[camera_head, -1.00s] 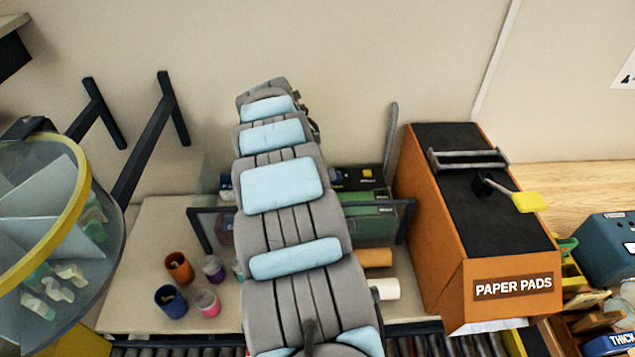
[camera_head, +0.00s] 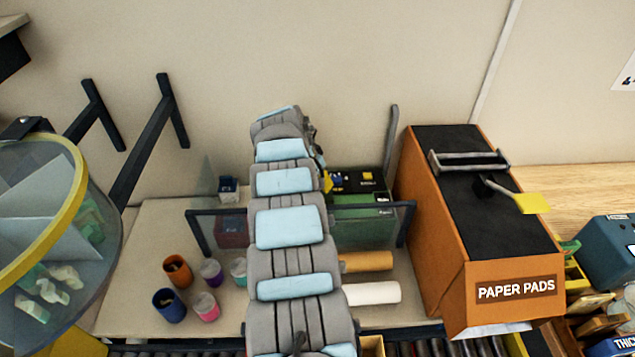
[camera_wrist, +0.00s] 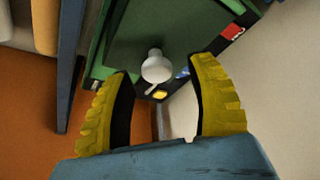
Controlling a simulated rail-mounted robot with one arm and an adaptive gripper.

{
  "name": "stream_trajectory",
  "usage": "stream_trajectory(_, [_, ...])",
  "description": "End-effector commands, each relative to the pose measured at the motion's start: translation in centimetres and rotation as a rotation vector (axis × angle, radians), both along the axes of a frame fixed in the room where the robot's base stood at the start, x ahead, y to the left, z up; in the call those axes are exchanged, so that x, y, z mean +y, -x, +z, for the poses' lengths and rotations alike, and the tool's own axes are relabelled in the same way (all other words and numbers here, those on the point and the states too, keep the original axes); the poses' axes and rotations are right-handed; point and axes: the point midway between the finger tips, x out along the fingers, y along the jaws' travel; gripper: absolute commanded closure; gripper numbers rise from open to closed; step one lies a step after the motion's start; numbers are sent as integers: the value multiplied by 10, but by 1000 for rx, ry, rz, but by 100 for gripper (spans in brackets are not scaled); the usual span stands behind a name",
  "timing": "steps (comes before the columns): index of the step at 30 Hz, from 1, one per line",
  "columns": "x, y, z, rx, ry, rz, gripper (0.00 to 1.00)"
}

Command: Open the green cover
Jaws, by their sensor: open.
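A green box (camera_head: 362,228) with a dark top (camera_head: 358,180) stands behind the clear panel, partly hidden by my arm. In the wrist view a dark green panel with a brighter green edge (camera_wrist: 98,62) fills the upper middle; it looks like the green cover. A pale round knob (camera_wrist: 156,67) shows in front of it, between and beyond my fingertips. My gripper (camera_wrist: 160,80) is open, with its yellow ribbed fingers apart and nothing held. I cannot tell whether they touch the knob. In the head view a small yellow piece (camera_head: 327,183) of it shows beside my arm.
A clear dark-framed panel (camera_head: 400,220) stands in front of the green box. The orange PAPER PADS box (camera_head: 450,240) is close on the right. The wall is close behind.

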Motion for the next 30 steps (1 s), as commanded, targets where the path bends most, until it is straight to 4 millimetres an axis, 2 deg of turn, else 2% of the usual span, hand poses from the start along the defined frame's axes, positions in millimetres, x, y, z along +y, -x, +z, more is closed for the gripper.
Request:
stream_trajectory(6, [-2, 1, -8, 6, 3, 0, 43])
stream_trajectory(17, [-3, 0, -8, 5, 4, 0, 43])
stream_trajectory(23, [-3, 0, -8, 5, 4, -1, 100])
stream_trajectory(30, [-3, 0, -8, 3, 4, -1, 100])
